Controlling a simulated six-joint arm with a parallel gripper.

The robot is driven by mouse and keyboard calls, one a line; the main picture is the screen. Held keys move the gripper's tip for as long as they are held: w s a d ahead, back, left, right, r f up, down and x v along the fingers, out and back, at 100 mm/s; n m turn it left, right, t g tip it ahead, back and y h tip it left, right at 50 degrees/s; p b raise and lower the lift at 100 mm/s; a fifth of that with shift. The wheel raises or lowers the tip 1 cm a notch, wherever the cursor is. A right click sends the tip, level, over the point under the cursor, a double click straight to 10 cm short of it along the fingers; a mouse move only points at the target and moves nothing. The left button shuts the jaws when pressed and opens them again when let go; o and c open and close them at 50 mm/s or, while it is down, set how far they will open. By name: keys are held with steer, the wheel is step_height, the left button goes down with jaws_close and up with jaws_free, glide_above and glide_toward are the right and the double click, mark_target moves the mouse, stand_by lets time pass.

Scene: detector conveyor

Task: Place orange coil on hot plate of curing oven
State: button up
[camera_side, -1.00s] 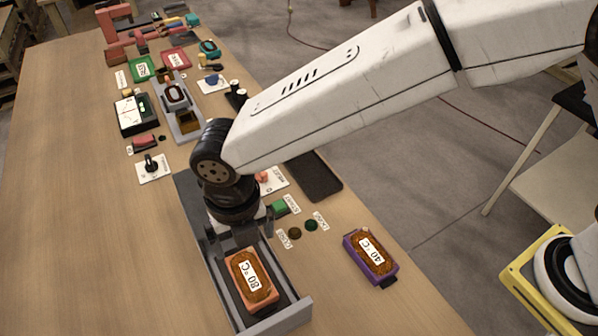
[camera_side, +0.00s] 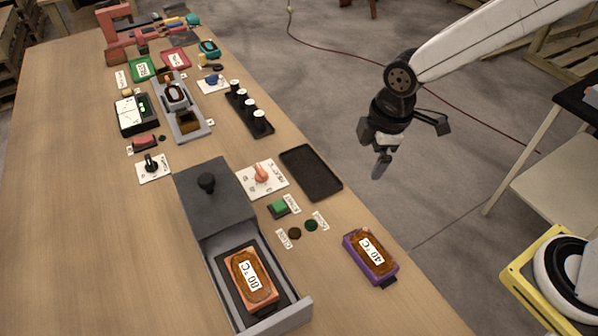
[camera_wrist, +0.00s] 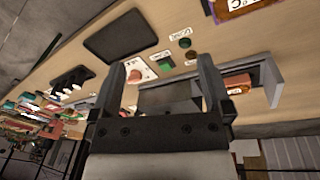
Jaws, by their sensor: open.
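The orange coil (camera_side: 250,277), with a label that seems to read 80 °C, lies on the dark plate inside the open front bay of the grey curing oven (camera_side: 215,190). In the wrist view its orange edge (camera_wrist: 238,82) shows past the right finger. My gripper (camera_side: 378,168) is open and empty, held up in the air to the right of the table, well apart from the coil. Its two fingers show in the wrist view (camera_wrist: 162,80) with nothing between them. The dark hot plate (camera_side: 272,308) is mostly hidden under the coil.
A purple-framed coil (camera_side: 371,256) marked 40 °C lies right of the oven. A green button (camera_side: 279,207), an orange knob (camera_side: 261,174) and an empty black tray (camera_side: 311,173) are nearby. Several other stations crowd the far end. The table's left side is clear.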

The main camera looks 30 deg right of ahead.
steer(key=s+d+f+m+t, duration=0.1)
steer(key=s+d+m, duration=0.6)
steer(key=d+m, duration=0.5)
steer(key=shift+s+d+m+h, duration=0.15)
steer(key=shift+m+h, duration=0.15)
steer(key=shift+m, duration=0.4)
